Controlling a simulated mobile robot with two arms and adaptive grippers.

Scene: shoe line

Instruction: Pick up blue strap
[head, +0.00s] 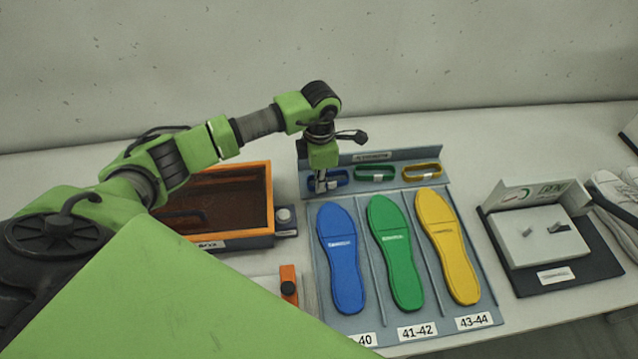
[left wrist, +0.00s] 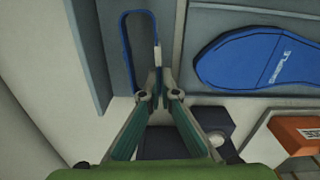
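The blue strap (head: 338,178) is a thin loop with a white tag, in the left slot of the strap holder. In the left wrist view the blue strap (left wrist: 126,45) stands out as a long loop above the fingers. My left gripper (head: 320,185) points down over that slot. In the left wrist view the fingertips of my left gripper (left wrist: 160,78) are close together on the tagged side of the loop. They look shut on it, with the contact partly hidden by the fingers. My right gripper is not in view.
Beside it in the holder are a green strap (head: 375,173) and a yellow strap (head: 422,171). Blue (head: 342,260), green (head: 395,252) and yellow (head: 448,246) insoles lie in front. A brown-orange box (head: 268,190) stands left, a fixture (head: 540,238) right.

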